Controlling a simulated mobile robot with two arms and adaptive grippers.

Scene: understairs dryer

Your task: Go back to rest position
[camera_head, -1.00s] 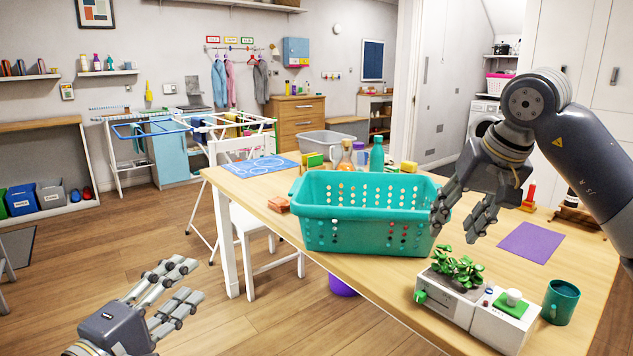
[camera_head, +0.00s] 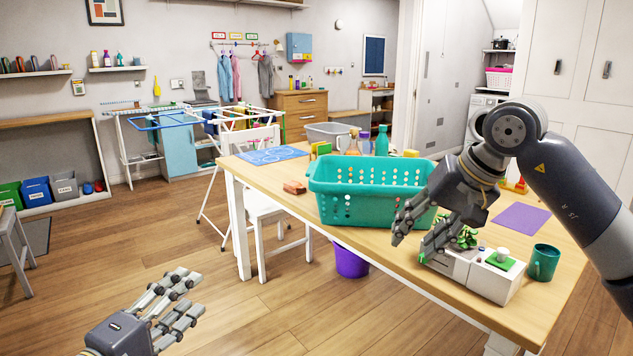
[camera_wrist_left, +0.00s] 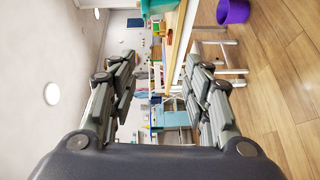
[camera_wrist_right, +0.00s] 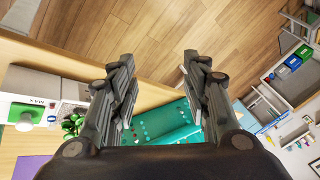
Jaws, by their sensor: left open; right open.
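My left gripper (camera_head: 180,308) is open and empty, low over the wooden floor left of the table. Its spread fingers show in the left wrist view (camera_wrist_left: 160,100) with nothing between them. My right gripper (camera_head: 422,232) is open and empty above the table's front edge, in front of the teal basket (camera_head: 365,190). In the right wrist view the basket (camera_wrist_right: 165,120) shows beyond and between the fingers.

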